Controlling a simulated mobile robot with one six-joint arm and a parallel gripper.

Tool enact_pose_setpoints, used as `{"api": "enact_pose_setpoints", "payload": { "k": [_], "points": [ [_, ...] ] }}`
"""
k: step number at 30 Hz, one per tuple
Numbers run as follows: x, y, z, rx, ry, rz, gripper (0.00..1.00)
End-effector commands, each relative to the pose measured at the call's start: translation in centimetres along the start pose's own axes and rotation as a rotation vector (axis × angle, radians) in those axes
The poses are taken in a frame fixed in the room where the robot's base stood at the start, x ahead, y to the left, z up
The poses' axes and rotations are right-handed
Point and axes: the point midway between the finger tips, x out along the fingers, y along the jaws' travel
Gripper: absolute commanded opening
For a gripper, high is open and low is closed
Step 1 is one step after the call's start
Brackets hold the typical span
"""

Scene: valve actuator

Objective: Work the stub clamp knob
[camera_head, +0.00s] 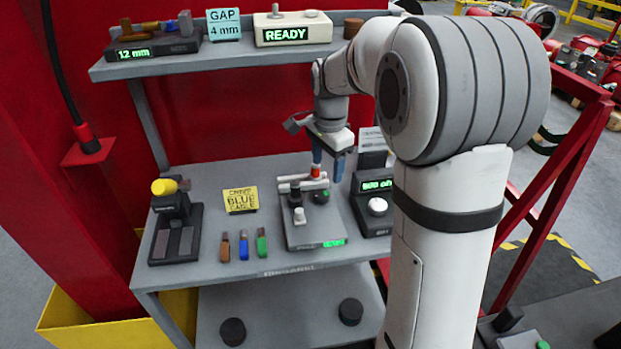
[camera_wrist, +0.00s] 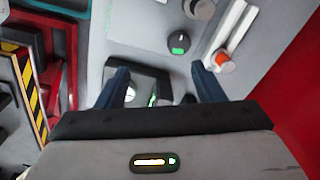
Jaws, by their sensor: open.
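A grey fixture (camera_head: 312,238) stands on the middle shelf. A red-topped knob (camera_head: 316,171) sits at the end of its pale bar; the knob also shows right of my fingers in the wrist view (camera_wrist: 222,61). No readable label shows which knob is the stub clamp knob. The fixture also carries a dark knob (camera_head: 321,197), which shows a green mark in the wrist view (camera_wrist: 179,43), and a pale grey knob (camera_head: 299,215). My gripper (camera_head: 328,168) is open and empty, with blue fingers pointing down above the fixture's back right; its fingers also show in the wrist view (camera_wrist: 159,72).
Right of the fixture stands a black meter (camera_head: 372,219) with a white knob (camera_head: 377,206). To the left are several coloured stubs (camera_head: 243,245), a yellow sign (camera_head: 240,200) and a black stand with a yellow top (camera_head: 163,187). An upper shelf (camera_head: 230,58) holds a box reading READY (camera_head: 290,33).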

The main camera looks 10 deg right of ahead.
Motion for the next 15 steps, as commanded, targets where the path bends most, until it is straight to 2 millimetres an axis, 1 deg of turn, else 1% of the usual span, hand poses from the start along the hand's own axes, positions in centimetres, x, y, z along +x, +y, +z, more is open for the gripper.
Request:
{"api": "enact_pose_setpoints", "payload": {
  "k": [1,3,6,11,14,15],
  "points": [
    [2.0,-1.2,-0.5,0.055,-0.006,0.014,0.62],
    [3.3,-2.3,-1.0,0.129,-0.011,0.028,0.62],
    [4.6,-3.4,-1.4,0.198,-0.014,0.042,0.62],
    [5.9,-3.9,-1.7,0.24,-0.016,0.051,0.62],
    [7.1,-3.9,-1.6,0.241,-0.016,0.051,0.62],
    [7.8,-3.8,-1.6,0.24,-0.016,0.051,0.62]
  ]
}}
